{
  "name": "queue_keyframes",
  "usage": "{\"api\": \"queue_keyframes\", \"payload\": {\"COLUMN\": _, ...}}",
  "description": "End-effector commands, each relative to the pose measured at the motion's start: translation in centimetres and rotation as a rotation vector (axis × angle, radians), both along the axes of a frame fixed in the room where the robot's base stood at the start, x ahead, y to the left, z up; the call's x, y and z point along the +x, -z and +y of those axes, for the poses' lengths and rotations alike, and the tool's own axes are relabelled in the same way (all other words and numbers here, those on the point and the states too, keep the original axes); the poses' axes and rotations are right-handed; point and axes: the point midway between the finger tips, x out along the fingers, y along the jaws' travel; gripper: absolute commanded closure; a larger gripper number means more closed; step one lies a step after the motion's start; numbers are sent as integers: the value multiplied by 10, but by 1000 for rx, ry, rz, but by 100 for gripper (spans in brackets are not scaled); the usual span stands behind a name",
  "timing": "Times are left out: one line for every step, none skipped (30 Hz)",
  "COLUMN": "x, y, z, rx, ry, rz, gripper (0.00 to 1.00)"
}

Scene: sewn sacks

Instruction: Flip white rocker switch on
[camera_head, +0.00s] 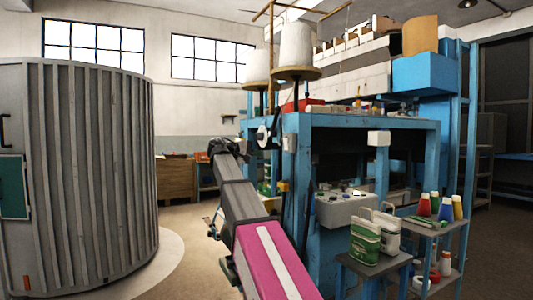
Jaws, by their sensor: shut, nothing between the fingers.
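My arm reaches forward from the bottom middle, with my gripper (222,147) at its far end, dark and small. It is shut and empty. In the picture it lies left of the blue machine frame (360,122), close to a white round part (262,137) on the frame's left side. A small white box (379,138) sits on the front beam of the frame, well to the right of my gripper. A pale control box (345,209) with small coloured buttons stands lower on the machine. I cannot tell which part is the white rocker switch; at this size no rocker is clear.
A large grey ribbed cylinder (85,165) fills the left. Thread cones (295,45) stand above the machine. A green-white can (365,238) and coloured bottles (446,207) stand on stands at the right. Open floor (185,240) lies between the cylinder and my arm.

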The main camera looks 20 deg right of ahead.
Motion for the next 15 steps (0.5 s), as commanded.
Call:
{"api": "queue_keyframes", "payload": {"x": -1, "y": 1, "z": 7, "rx": 0, "ry": -1, "rz": 0, "gripper": 100}}
{"api": "queue_keyframes", "payload": {"x": -2, "y": 1, "z": 10, "rx": -1, "ry": -2, "rz": 0, "gripper": 100}}
{"api": "queue_keyframes", "payload": {"x": -3, "y": 2, "z": 14, "rx": -1, "ry": -1, "rz": 0, "gripper": 100}}
{"api": "queue_keyframes", "payload": {"x": -3, "y": 2, "z": 17, "rx": -1, "ry": -1, "rz": 0, "gripper": 100}}
{"api": "queue_keyframes", "payload": {"x": -4, "y": 2, "z": 19, "rx": -1, "ry": 0, "rz": 0, "gripper": 100}}
{"api": "queue_keyframes", "payload": {"x": -4, "y": 3, "z": 21, "rx": -1, "ry": 0, "rz": 0, "gripper": 100}}
{"api": "queue_keyframes", "payload": {"x": -4, "y": 3, "z": 22, "rx": -1, "ry": 1, "rz": 0, "gripper": 100}}
{"api": "queue_keyframes", "payload": {"x": -5, "y": 3, "z": 22, "rx": -1, "ry": 1, "rz": 0, "gripper": 100}}
{"api": "queue_keyframes", "payload": {"x": -5, "y": 3, "z": 23, "rx": -1, "ry": 1, "rz": 0, "gripper": 100}}
{"api": "queue_keyframes", "payload": {"x": -5, "y": 3, "z": 23, "rx": -1, "ry": 1, "rz": 0, "gripper": 100}}
{"api": "queue_keyframes", "payload": {"x": -5, "y": 3, "z": 23, "rx": -1, "ry": 1, "rz": 0, "gripper": 100}}
{"api": "queue_keyframes", "payload": {"x": -5, "y": 3, "z": 23, "rx": -1, "ry": 1, "rz": 0, "gripper": 100}}
{"api": "queue_keyframes", "payload": {"x": -5, "y": 3, "z": 23, "rx": -1, "ry": 1, "rz": 0, "gripper": 100}}
{"api": "queue_keyframes", "payload": {"x": -5, "y": 3, "z": 23, "rx": -1, "ry": 1, "rz": 0, "gripper": 100}}
{"api": "queue_keyframes", "payload": {"x": -5, "y": 3, "z": 23, "rx": -1, "ry": 1, "rz": 0, "gripper": 100}}
